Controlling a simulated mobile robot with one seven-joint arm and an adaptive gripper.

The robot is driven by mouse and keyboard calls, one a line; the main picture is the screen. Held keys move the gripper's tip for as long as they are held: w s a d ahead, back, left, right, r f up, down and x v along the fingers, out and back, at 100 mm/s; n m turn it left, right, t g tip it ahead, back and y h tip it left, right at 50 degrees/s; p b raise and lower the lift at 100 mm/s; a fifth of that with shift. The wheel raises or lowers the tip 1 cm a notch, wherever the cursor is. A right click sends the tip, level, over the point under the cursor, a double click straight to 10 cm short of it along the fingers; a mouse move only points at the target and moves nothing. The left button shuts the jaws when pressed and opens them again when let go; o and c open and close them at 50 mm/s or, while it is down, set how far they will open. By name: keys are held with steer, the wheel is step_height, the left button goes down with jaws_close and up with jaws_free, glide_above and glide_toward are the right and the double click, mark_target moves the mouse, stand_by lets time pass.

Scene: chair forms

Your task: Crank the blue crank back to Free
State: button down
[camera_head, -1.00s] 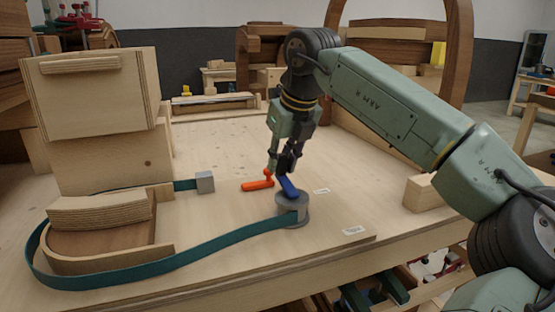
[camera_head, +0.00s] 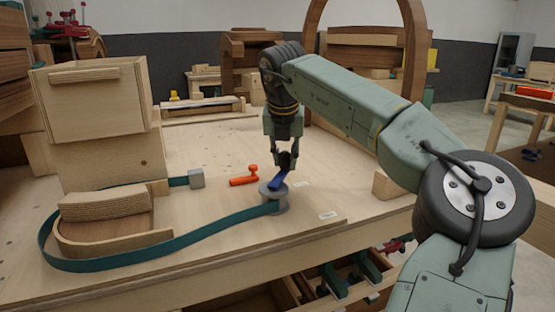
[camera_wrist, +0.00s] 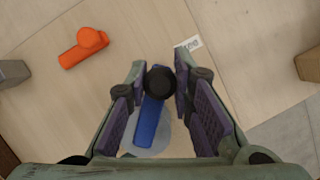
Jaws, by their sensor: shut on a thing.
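The blue crank (camera_head: 277,181) sits on top of a grey round drum (camera_head: 275,198) on the wooden bench. Its arm points up and to the right from the drum in the head view. My gripper (camera_head: 286,165) is at the crank's far end, with its fingers around the black knob (camera_wrist: 160,80). In the wrist view the crank's blue arm (camera_wrist: 148,122) runs down from the knob, between the fingers. A teal strap (camera_head: 180,240) runs from the drum around a curved wooden form. A small white label (camera_head: 303,184) lies right of the drum; its wording is unclear.
An orange lever (camera_head: 243,180) lies left of the crank, close to the drum. A grey block (camera_head: 196,178) ends the strap farther left. Another white label (camera_head: 328,216) is near the front edge. A wooden block (camera_head: 384,186) stands at the right.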

mark_target(285, 184)
steer(key=shift+s+d+m+h, duration=0.25)
steer(key=shift+d+m, duration=0.15)
steer(key=shift+m, duration=0.3)
steer(key=shift+s+d+m+h, duration=0.25)
steer(key=shift+d+m, duration=0.1)
steer(key=shift+m, duration=0.35)
steer(key=c, duration=1.4)
jaws_free()
steer(key=shift+o, duration=0.2)
steer(key=shift+r, duration=0.1)
steer(key=v, duration=1.2)
steer(key=shift+w, duration=0.25)
